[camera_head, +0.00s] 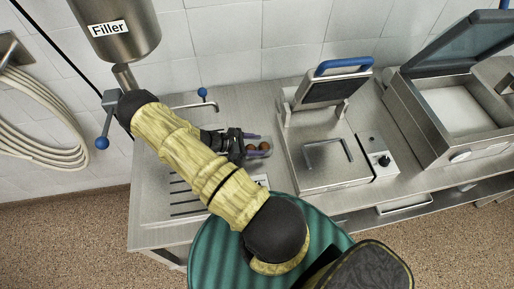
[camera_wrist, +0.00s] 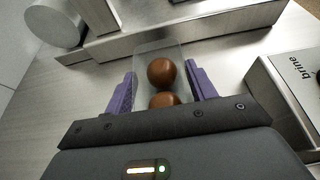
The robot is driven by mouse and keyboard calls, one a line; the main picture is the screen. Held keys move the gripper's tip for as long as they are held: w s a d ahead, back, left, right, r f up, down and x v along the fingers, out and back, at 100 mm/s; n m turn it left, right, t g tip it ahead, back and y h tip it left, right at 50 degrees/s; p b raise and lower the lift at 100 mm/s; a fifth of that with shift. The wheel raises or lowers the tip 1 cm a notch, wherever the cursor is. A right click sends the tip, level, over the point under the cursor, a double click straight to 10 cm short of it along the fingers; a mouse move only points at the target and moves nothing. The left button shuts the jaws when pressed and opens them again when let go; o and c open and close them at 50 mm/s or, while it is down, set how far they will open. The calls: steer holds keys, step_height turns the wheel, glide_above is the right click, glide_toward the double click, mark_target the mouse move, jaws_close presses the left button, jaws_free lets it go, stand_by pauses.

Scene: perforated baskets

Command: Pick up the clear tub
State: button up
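The clear tub (camera_wrist: 184,58) is a see-through container with brown round items (camera_wrist: 161,72) inside. It rests on the steel counter in front of my gripper. My gripper (camera_wrist: 160,82) has two purple fingers, spread open on either side of the tub. The near end of the tub lies between the fingers, and its far end reaches past the fingertips. In the head view the tub (camera_head: 264,155) is small, at the tip of my gripper (camera_head: 256,145). I cannot tell whether either finger touches it.
A press-like machine (camera_head: 330,165) with a blue handle stands just right of the tub. A box marked "brine" (camera_wrist: 285,85) is close on the right in the wrist view. The steel filler (camera_head: 120,35) hangs at upper left. A faucet (camera_head: 195,105) is behind the arm.

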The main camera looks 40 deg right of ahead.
mark_target(255, 144)
steer(key=shift+r, duration=0.15)
step_height(255, 144, up, 10)
steer(key=b, duration=0.3)
stand_by(0.4)
steer(key=shift+f, duration=0.25)
